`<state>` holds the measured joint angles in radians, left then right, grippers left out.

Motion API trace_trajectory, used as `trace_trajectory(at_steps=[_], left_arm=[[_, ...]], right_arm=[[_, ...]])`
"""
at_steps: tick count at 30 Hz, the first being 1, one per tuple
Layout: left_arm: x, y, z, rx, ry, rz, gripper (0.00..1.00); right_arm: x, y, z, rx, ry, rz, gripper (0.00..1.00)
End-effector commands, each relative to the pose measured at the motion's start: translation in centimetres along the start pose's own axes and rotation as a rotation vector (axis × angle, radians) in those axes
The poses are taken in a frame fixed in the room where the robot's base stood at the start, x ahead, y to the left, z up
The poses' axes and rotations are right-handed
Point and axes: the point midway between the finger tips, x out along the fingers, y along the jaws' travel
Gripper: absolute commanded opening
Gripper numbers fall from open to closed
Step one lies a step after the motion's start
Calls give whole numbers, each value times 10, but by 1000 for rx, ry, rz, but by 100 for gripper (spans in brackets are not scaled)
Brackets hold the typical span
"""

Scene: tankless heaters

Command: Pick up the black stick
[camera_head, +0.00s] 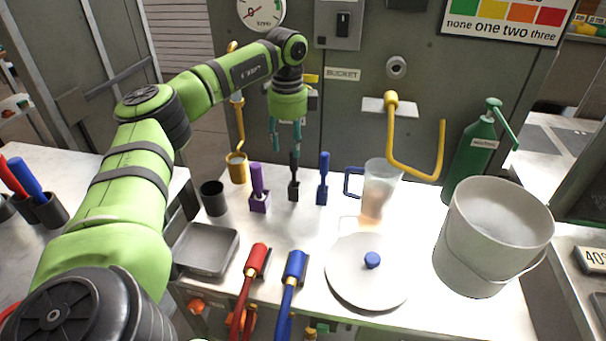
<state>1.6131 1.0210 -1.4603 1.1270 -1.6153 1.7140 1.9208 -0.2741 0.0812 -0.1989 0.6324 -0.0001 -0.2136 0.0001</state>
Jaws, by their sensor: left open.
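The black stick (294,172) stands upright on the metal table, in a small dark base, between a purple stick (257,180) and a blue stick (323,175). My left gripper (286,138) points down with its fingers apart and nothing between them. In the picture it is just above the top of the black stick; I cannot tell the exact gap in depth. My right gripper is out of view.
A black cup (213,198) and a yellow cup (237,167) stand left of the sticks. A pitcher (379,188), white lid (345,280) and bucket (494,235) are to the right. A grey tray (207,250) and red and blue handles (294,268) lie nearer.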

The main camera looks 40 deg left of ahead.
Motion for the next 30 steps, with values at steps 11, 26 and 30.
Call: trace_trajectory(at_steps=[11, 26, 30], left_arm=[[37, -2, -4, 3, -1, 3, 48], [73, -5, -6, 3, 2, -1, 48], [73, -5, -6, 3, 2, -1, 0]], right_arm=[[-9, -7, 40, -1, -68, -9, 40], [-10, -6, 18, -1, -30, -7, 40], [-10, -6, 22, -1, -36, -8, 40]])
